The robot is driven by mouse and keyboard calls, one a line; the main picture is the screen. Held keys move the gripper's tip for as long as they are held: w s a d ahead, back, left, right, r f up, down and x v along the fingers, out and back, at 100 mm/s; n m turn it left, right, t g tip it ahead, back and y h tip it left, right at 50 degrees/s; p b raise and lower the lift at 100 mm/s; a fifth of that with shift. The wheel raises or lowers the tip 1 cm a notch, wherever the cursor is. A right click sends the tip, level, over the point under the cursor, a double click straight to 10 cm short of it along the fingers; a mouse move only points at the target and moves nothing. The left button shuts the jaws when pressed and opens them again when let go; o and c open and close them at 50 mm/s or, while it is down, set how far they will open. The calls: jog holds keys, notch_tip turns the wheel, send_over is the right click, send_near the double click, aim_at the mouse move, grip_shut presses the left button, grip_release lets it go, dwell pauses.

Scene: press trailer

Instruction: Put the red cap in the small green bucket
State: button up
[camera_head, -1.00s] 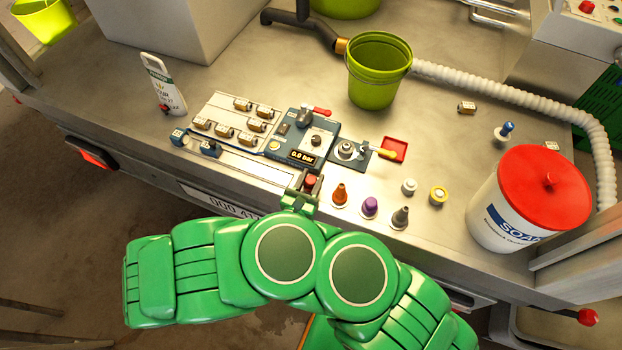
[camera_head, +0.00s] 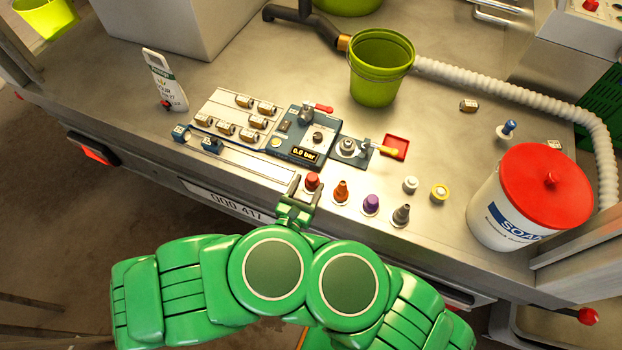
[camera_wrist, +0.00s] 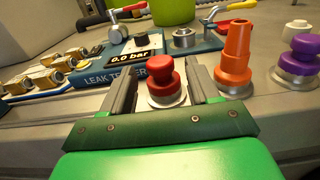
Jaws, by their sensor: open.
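The red cap (camera_head: 312,182) stands upright on a pale round base at the front edge of the steel counter, at the left end of a row of coloured caps. My gripper (camera_head: 304,192) is open just in front of it. In the wrist view, the red cap (camera_wrist: 162,76) shows between my two open fingers (camera_wrist: 160,88), with a gap on each side. A green bucket (camera_head: 378,75) stands upright on the counter behind, right of the tester panel. I see no contents in the visible part of its inside.
An orange cap (camera_head: 341,190) stands close right of the red cap, then a purple cap (camera_head: 371,204) and a grey cone (camera_head: 401,214). The leak tester (camera_head: 305,138) lies behind. A soap tub (camera_head: 510,215) stands right. Other green buckets (camera_head: 45,18) show at the top.

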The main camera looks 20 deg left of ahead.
jog(key=shift+s+f, duration=0.1)
jog(key=shift+s, duration=1.8)
jog(key=shift+o, duration=0.2)
jog(key=shift+s, duration=0.15)
jog(key=shift+o, duration=1.4)
jog(key=shift+s, duration=0.1)
